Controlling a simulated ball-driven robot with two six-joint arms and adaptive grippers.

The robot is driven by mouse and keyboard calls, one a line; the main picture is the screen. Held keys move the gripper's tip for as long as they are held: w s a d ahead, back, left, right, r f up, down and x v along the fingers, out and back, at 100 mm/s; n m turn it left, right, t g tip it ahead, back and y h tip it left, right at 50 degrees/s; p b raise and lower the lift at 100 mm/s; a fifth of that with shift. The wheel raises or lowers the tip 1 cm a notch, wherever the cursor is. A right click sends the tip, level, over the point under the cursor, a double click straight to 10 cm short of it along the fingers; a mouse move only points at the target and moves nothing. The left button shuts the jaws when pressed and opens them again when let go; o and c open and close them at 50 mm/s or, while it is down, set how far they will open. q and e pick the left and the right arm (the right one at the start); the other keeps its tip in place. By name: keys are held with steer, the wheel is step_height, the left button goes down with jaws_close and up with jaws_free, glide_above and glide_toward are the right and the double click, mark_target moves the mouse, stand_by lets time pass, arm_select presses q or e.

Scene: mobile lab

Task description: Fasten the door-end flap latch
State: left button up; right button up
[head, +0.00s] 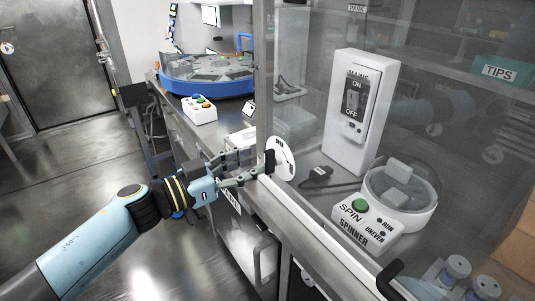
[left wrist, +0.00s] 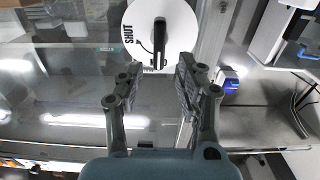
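The flap latch is a white disc (head: 284,160) with a black handle (head: 269,163) on the near end of the glass enclosure. In the left wrist view the disc (left wrist: 181,38) bears the word SHUT at its left, and the black handle (left wrist: 160,42) stands upright in the picture, with a thin black pointer mark beside it. My left gripper (head: 254,164) is close to the handle in the head view. In the left wrist view its fingers (left wrist: 159,70) are spread, with the handle just beyond and between the tips; I cannot tell whether they touch it. My right gripper is not in view.
Behind the glass are a white mains switch box (head: 363,110), a spinner (head: 400,205) and a teal TIPS box (head: 502,71). A blue-rimmed round machine (head: 207,83) and a button box (head: 199,109) stand on the left bench. The floor at left is clear.

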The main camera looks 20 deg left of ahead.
mark_target(265, 159)
arm_select(q)
steer(key=x, duration=0.5)
steer(key=shift+d, duration=0.15)
jaws_close()
